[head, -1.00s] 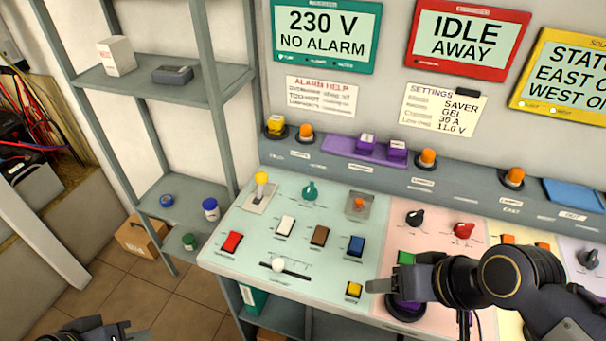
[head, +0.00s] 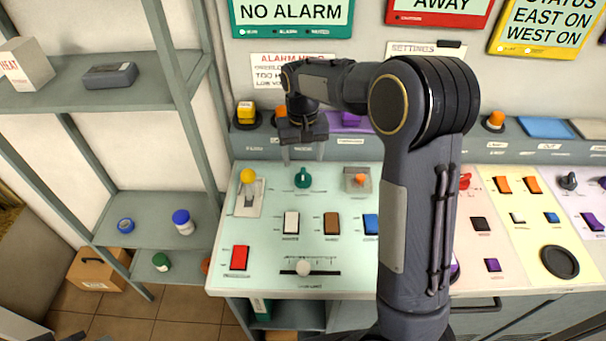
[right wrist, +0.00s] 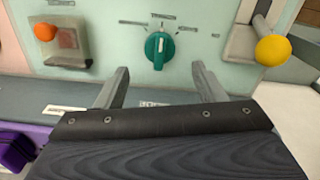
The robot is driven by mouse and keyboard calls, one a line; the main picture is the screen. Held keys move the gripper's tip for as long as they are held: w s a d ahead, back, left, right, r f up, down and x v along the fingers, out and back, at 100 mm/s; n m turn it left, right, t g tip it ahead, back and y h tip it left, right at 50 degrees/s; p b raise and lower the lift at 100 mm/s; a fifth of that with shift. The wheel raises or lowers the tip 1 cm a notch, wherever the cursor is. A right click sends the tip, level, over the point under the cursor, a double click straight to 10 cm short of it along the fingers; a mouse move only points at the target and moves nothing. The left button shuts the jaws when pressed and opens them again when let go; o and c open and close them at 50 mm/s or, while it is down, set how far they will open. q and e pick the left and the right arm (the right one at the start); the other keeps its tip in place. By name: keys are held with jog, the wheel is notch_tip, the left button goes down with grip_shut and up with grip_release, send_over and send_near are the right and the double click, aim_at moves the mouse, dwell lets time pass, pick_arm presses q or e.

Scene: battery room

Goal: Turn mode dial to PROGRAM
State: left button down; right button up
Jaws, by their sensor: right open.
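A green mode dial (head: 303,177) sits on the pale green panel section, between a yellow-knobbed lever and an orange toggle. In the right wrist view the dial (right wrist: 159,50) shows a white mark pointing up the picture, roughly at the middle of three small labels; their text is too small to read. My right gripper (head: 303,157) is open and empty above the panel, just behind the dial. In the right wrist view its two fingertips (right wrist: 160,70) stand apart, either side of the dial's line and short of it, not visibly touching. My left gripper does not show clearly.
The yellow-knobbed lever (head: 247,178) and orange toggle (head: 359,180) flank the dial. Rocker switches and a slider (head: 303,268) lie nearer me. A raised ledge with orange lamps runs behind the panel. My right arm hides part of the panel. Shelves (head: 90,90) stand left.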

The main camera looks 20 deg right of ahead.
aim_at(303, 173)
notch_tip(303, 173, down, 7)
jog(key=shift+f+p, duration=0.1)
jog(key=shift+p, duration=0.2)
jog(key=shift+c, duration=0.4)
jog(key=c, duration=0.9)
jog(key=shift+n, duration=0.4)
jog(key=n, duration=0.3)
jog(key=shift+n+b, duration=0.3)
jog(key=shift+b, duration=0.05)
jog(key=shift+n, duration=2.3)
